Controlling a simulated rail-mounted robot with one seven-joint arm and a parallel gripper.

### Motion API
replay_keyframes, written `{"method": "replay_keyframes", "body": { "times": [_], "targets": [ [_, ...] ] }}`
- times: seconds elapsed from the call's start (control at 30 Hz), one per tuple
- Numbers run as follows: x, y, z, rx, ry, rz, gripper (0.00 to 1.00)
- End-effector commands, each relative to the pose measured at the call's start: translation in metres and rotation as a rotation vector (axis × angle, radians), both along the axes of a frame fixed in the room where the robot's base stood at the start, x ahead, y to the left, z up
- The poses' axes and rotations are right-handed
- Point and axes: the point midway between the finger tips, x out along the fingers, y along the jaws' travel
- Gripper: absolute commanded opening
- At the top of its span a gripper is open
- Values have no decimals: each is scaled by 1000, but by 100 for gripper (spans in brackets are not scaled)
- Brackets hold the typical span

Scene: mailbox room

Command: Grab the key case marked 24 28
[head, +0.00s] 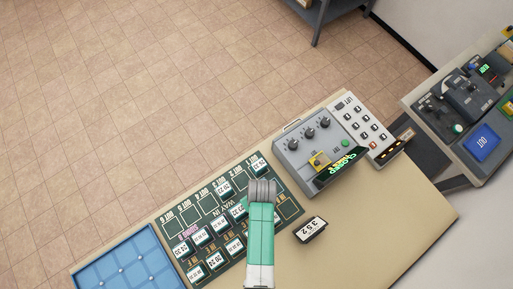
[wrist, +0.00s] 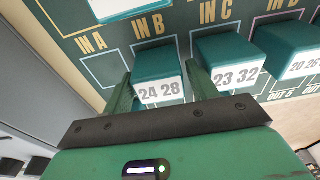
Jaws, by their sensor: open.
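The key case marked 24 28 (wrist: 158,64) is a teal block with a white number label, in the wrist view under the words IN B. My gripper (wrist: 160,84) is open, with one green finger on each side of this case. I cannot tell whether the fingers touch it. In the head view my arm reaches over the dark green board, and I cannot make out the 24 28 case there.
A case marked 23 32 (wrist: 228,62) stands close beside my right finger, under IN C. Another case (wrist: 288,48) is further right.

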Motion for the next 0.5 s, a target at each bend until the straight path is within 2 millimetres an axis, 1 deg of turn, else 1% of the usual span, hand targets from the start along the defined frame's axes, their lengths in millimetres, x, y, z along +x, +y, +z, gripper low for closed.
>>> {"method": "replay_keyframes", "body": {
  "times": [0.03, 0.1, 0.3, 0.37, 0.4, 0.5],
  "targets": [
    [2, 1, -6, 0, -1, 1, 58],
    [2, 1, -11, 0, -1, 1, 58],
    [2, 1, -11, 0, -2, 0, 58],
    [2, 1, -11, 0, -2, 0, 48],
    [2, 1, -11, 0, -2, 0, 40],
    [2, 1, -11, 0, -2, 0, 22]
  ]
}}
